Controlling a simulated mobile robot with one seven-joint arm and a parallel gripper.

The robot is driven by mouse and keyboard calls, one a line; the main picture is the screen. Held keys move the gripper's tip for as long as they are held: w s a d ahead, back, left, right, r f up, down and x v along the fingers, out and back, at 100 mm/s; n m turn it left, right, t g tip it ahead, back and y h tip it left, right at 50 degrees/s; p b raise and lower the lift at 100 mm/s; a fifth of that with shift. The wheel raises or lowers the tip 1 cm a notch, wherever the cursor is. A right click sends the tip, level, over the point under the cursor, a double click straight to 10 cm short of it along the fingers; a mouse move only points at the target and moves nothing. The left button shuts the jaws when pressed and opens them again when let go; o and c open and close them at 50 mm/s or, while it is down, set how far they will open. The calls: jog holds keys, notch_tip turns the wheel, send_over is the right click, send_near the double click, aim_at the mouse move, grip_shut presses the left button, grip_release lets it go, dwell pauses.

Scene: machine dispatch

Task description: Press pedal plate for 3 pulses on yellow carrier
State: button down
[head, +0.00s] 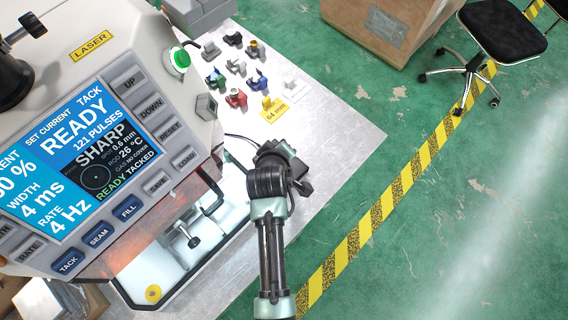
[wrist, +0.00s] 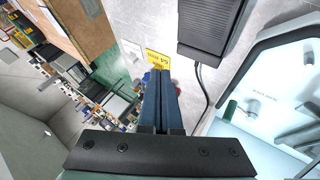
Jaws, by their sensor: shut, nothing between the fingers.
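The pedal (wrist: 214,28), a dark ribbed block with a cable, lies on the grey surface in the wrist view, to the right of my fingers. In the head view I cannot clearly tell it from my dark wrist. My gripper (wrist: 160,74) is shut and empty, its blue fingers side by side, apart from the pedal in the picture. A yellow card marked 64 mm (head: 274,108) stands among small parts; it also shows past my fingertips (wrist: 157,57). A round yellow piece (head: 153,293) lies inside the machine. I cannot tell which is the yellow carrier. The machine's screen (head: 75,150) reads READY, 121 PULSES, TACKED.
The laser machine (head: 190,120) with its button panel fills the left, its lit white chamber (wrist: 285,85) open near my arm. Several small coloured parts (head: 237,98) sit on the grey tabletop (head: 325,130). A cardboard box (head: 385,28) and a chair (head: 500,30) stand beyond. Green floor is clear at right.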

jog(key=shift+f, duration=0.1)
jog(key=f+b, duration=0.7)
jog(key=f, duration=0.1)
jog(key=shift+s+d+f, duration=0.15)
jog(key=shift+s+d, duration=0.15)
jog(key=shift+f, duration=0.15)
dwell(1.6)
jog(key=shift+d+f+b, duration=0.1)
jog(key=shift+f+b, duration=0.3)
jog(key=shift+s+f+b, duration=0.25)
jog(key=shift+f+b, duration=0.2)
jog(key=shift+f, duration=0.35)
dwell(0.8)
jog(key=shift+r, duration=0.1)
jog(key=shift+w+r+p, duration=0.15)
jog(key=shift+r+p, duration=0.85)
jog(key=shift+p, duration=0.05)
jog(key=shift+r, duration=0.1)
